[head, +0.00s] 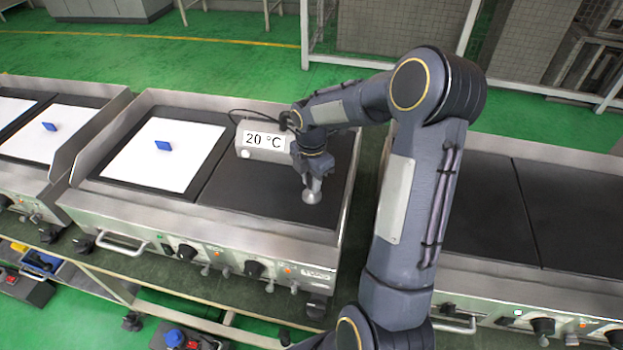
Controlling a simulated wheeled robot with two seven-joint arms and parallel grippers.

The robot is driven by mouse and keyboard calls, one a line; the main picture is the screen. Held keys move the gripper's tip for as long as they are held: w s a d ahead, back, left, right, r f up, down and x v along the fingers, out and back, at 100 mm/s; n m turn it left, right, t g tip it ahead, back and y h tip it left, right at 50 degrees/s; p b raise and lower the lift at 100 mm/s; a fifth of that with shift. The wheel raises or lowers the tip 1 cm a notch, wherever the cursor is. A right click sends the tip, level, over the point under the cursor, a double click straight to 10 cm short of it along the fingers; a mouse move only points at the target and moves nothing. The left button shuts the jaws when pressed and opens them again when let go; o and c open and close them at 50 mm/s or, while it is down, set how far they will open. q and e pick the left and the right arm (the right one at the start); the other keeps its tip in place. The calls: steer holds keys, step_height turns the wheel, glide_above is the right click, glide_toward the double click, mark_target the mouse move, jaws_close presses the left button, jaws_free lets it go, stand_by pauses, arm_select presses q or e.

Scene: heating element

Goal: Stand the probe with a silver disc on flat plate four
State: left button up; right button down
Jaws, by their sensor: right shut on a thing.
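The probe (312,195), with a silver disc at its lower end, is upright at the front right of the dark flat plate (245,188) in the middle griddle. Whether the disc touches the plate or hangs just above it I cannot tell. My right gripper (314,177) points down and is shut on the probe's upper part, which it partly hides. A grey readout box (264,141) showing 20 °C is beside the gripper, with a thin black cable. I see no number on any plate. My left gripper is out of view.
White sheets with blue markers cover the plate to the left (140,160) and one on the left griddle (35,143). Another griddle (580,215) with bare dark plates stands at the right. Raised metal rims edge the plates; knobs line the fronts.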

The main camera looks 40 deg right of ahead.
steer(key=c, duration=1.2)
jaws_free()
steer(key=shift+f, duration=0.1)
step_height(320, 180, up, 12)
steer(key=shift+f, duration=0.15)
steer(key=shift+s+a+r, duration=0.1)
steer(key=shift+r, duration=0.2)
steer(key=s+a+m+t+y, duration=0.1)
steer(key=s+a+m+t, duration=0.1)
steer(key=s+a+m, duration=0.3)
steer(key=s+a+m+t+y, duration=0.1)
steer(key=s+a+m, duration=0.5)
steer(key=s+m, duration=0.2)
steer(key=s+a+r+m+t+y, duration=0.1)
steer(key=s+a+m+t, duration=0.1)
steer(key=s+a+m, duration=0.3)
steer(key=shift+s+a+m+t+y, duration=0.15)
steer(key=shift+s+m+y, duration=0.05)
steer(key=shift+s+m, duration=0.45)
steer(key=shift+s+a+m+t+y, duration=0.1)
steer(key=shift+s+m+t+y, duration=0.1)
steer(key=shift+s+m, duration=0.45)
